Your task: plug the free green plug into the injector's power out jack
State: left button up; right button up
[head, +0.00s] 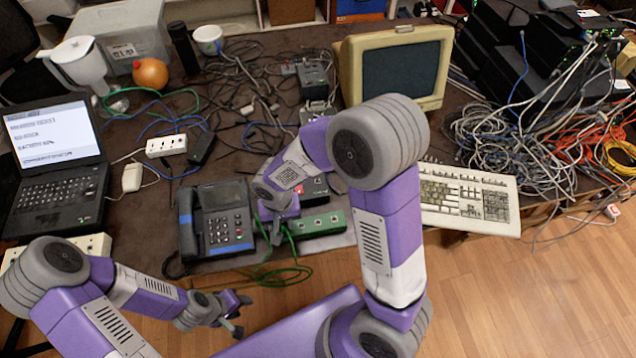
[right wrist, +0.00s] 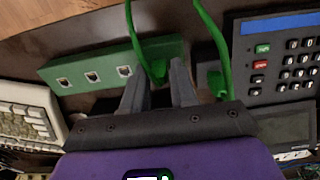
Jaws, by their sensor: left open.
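The green injector (head: 320,223) lies near the desk's front edge, right of the phone. In the right wrist view, the injector (right wrist: 85,70) shows several jacks along its face. My right gripper (head: 276,236) is at the injector's left end. In the right wrist view, its fingers (right wrist: 160,75) close around a green plug (right wrist: 157,71) whose cable runs up out of view. The plug overlaps the injector's end; I cannot tell whether it is in a jack. A second green cable (right wrist: 214,45) ends beside the right finger. My left gripper (head: 236,308) is open and empty, in front of the desk.
The desk phone (head: 216,222) stands close on the left of my right gripper. The keyboard (head: 468,197) and monitor (head: 395,68) are to the right. Green cable loops (head: 283,275) hang at the desk edge. A laptop (head: 55,165) stands at the left.

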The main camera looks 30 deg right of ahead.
grip_shut()
jog(key=shift+r, duration=0.1)
jog(key=shift+r+p, duration=1.6)
jog(key=shift+r, duration=0.45)
jog(key=shift+c, duration=1.3)
grip_release()
grip_shut()
